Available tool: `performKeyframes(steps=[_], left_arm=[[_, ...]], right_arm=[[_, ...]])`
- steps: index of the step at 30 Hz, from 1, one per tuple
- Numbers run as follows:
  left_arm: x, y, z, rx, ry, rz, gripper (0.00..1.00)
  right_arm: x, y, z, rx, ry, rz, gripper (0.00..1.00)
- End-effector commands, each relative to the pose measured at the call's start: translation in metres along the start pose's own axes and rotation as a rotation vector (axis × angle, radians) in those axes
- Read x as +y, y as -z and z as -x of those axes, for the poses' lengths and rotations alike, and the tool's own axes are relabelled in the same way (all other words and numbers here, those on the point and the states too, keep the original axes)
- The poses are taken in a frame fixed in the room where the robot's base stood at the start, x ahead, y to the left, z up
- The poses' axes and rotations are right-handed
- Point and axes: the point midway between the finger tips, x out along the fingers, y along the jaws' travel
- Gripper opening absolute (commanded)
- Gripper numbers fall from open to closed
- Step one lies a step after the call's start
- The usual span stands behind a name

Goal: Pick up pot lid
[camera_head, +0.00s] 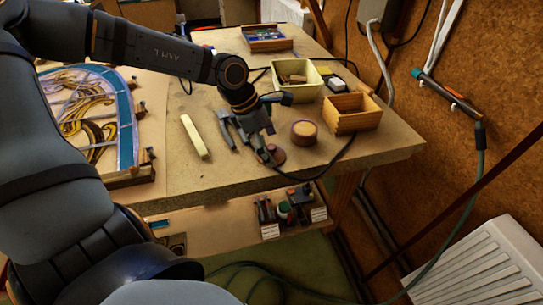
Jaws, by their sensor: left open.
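The pot lid appears to be the small reddish-brown disc (275,157) lying near the front edge of the workbench. My left gripper (267,150) reaches down over it from the left arm and hides part of it. Its jaws are open, and I cannot tell whether they touch the disc. A round brown pot (304,134) stands just right of and behind the disc. My right gripper is not in view.
The wooden workbench (225,185) holds an open wooden box (352,114), a pale bin (297,86), a cream bar (194,136) and metal tools (227,131). A leaded panel (92,115) lies left. A black cable runs right of the pot.

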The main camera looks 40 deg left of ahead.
Motion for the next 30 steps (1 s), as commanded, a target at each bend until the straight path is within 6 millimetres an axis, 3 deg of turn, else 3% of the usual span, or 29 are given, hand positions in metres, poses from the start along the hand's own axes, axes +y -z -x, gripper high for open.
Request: performKeyframes(steps=[7, 27, 30], left_arm=[[0.0, -0.0002, -0.0019, -0.001, 0.0, 0.0, 0.99], [-0.0003, 0.0004, -0.0024, 0.0, 0.001, 0.0, 0.08], [-0.0006, 0.0005, -0.0027, 0.0, 0.002, 0.0, 0.0]], right_arm=[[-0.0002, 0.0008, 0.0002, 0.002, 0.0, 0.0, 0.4], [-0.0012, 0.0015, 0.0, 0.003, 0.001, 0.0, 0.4], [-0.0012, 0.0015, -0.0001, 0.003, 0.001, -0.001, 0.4]])
